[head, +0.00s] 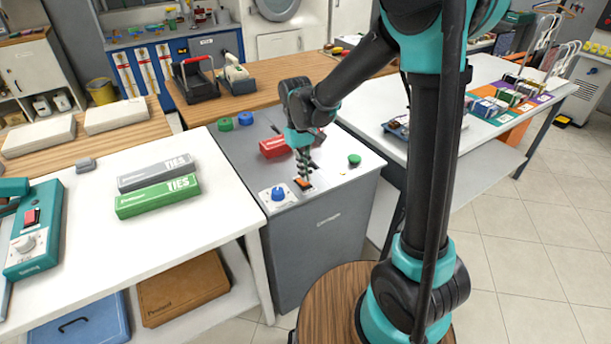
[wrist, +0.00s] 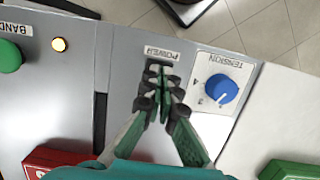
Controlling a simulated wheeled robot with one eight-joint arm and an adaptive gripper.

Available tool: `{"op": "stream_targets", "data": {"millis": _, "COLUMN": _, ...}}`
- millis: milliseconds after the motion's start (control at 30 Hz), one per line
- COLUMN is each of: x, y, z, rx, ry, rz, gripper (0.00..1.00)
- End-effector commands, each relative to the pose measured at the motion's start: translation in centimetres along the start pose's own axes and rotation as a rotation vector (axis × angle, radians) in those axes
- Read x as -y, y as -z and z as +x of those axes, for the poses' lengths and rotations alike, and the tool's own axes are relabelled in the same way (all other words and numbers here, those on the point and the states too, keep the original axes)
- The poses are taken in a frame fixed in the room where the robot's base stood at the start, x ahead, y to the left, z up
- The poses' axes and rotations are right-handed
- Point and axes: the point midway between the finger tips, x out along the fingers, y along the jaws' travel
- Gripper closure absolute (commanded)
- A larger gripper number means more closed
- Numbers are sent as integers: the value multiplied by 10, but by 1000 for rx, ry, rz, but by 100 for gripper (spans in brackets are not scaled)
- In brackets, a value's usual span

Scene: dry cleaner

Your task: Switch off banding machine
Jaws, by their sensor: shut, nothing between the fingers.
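The banding machine (head: 318,240) is a grey cabinet with a light metal top between two white tables. Its top carries a blue tension knob (head: 278,194), also in the wrist view (wrist: 221,89), and a green button (head: 354,160) by a "BAND" label. An amber lamp (wrist: 60,44) looks lit in the wrist view. My gripper (head: 304,184) points down at the panel, shut and empty. In the wrist view its fingertips (wrist: 161,78) are just below the "POWER" label (wrist: 162,52) and cover most of the switch. Some orange shows beside the fingertips in the head view. Contact cannot be told.
A red box (head: 276,147) and blue and green rolls (head: 245,119) stand on the machine behind my gripper. Grey and green tie boxes (head: 158,196) lie on the left table. A teal device (head: 34,228) is at far left. The right table (head: 478,75) holds small bundles.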

Motion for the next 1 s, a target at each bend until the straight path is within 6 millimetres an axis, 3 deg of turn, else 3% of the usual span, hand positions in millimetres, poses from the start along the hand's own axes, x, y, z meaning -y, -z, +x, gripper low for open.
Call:
{"op": "stream_targets", "data": {"millis": 167, "x": 0, "y": 0, "z": 9, "rx": 0, "ry": 0, "rz": 0, "gripper": 100}}
{"op": "stream_targets", "data": {"millis": 533, "x": 0, "y": 0, "z": 10, "rx": -5, "ry": 0, "rz": 0, "gripper": 100}}
{"op": "stream_targets", "data": {"millis": 800, "x": 0, "y": -5, "z": 20, "rx": -184, "ry": 0, "rz": 0, "gripper": 100}}
{"op": "stream_targets", "data": {"millis": 1000, "x": 0, "y": -2, "z": 19, "rx": -173, "ry": 0, "rz": -1, "gripper": 100}}
